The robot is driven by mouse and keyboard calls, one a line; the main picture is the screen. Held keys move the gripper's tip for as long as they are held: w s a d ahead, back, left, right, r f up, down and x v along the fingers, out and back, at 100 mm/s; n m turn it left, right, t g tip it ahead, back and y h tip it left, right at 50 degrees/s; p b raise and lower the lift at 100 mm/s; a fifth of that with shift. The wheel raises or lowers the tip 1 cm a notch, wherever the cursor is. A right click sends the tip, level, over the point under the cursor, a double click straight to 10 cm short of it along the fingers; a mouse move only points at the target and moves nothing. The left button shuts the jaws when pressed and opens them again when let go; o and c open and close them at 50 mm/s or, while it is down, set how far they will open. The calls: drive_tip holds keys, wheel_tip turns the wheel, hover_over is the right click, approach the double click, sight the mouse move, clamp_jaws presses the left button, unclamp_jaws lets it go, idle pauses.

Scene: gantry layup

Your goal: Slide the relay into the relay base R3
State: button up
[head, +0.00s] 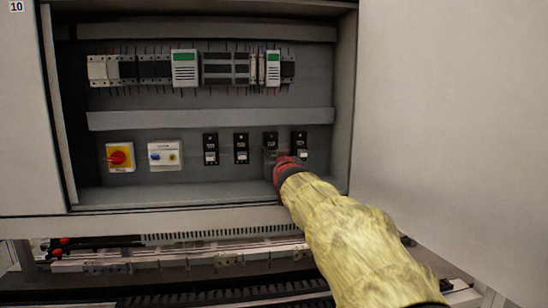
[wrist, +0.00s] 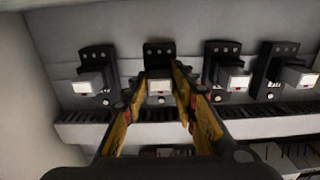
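The relay (wrist: 160,87), a small block with a pale face, sits between the two fingers of my gripper (wrist: 160,76), which close on its sides. The gripper shows in the head view (head: 272,157) in front of the third black base from the left. That base, taken as R3 (head: 270,138), shows its dark upper part above the gripper. In the wrist view the base (wrist: 159,48) stands straight behind the relay. The fingers hide the contact, so I cannot tell how far the relay is in the base.
Other bases with relays stand on both sides, the nearest at the right (head: 299,139) and left (head: 241,141). A red-yellow switch (head: 120,157) and a white device (head: 164,155) are farther left. A grey duct (head: 205,119) runs above. The cabinet's right wall is close.

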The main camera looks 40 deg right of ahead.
drive_tip(key=shift+o, duration=1.3)
drive_tip(key=v, duration=1.2)
